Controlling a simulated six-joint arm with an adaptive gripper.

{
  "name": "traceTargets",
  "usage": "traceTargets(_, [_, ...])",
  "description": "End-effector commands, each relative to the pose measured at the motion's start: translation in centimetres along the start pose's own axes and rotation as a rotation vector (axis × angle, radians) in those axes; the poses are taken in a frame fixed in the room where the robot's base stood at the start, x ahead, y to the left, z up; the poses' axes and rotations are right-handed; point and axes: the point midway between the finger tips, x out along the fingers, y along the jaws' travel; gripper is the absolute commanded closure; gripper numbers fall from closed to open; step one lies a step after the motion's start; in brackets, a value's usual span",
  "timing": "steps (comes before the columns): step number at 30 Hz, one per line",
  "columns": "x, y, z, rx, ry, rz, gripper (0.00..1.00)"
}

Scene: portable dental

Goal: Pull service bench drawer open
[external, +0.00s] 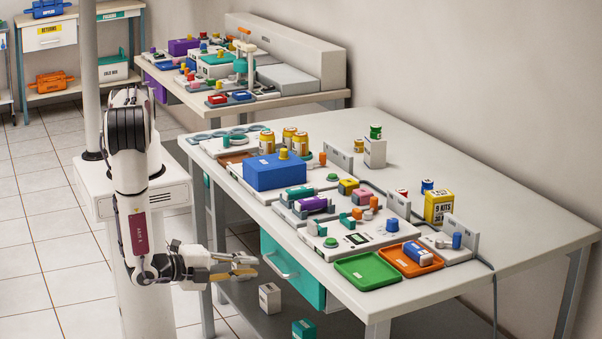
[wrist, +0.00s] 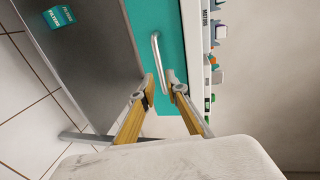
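The service bench drawer (external: 291,273) has a teal front under the bench top and appears shut. Its silver bar handle (external: 281,264) runs along the front. In the wrist view the teal drawer front (wrist: 143,100) and the handle (wrist: 157,55) lie just beyond my fingertips. My gripper (external: 246,265) is in front of the drawer, to the left of the handle. The handle seems apart from both fingertips.
The bench top (external: 520,205) carries trays, devices and several small items. A white box (external: 270,297) and a teal box (external: 303,329) stand on the lower shelf (external: 350,325). A bench leg (external: 205,270) is close to my gripper. Open floor (external: 50,250) lies left.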

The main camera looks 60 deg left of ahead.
Motion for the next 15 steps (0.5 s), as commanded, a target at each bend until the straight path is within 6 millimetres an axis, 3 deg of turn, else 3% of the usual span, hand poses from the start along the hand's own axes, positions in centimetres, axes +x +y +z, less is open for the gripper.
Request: traceTargets(15, [4.2,0.0,0.1,0.000,-0.003,0.000,0.86])
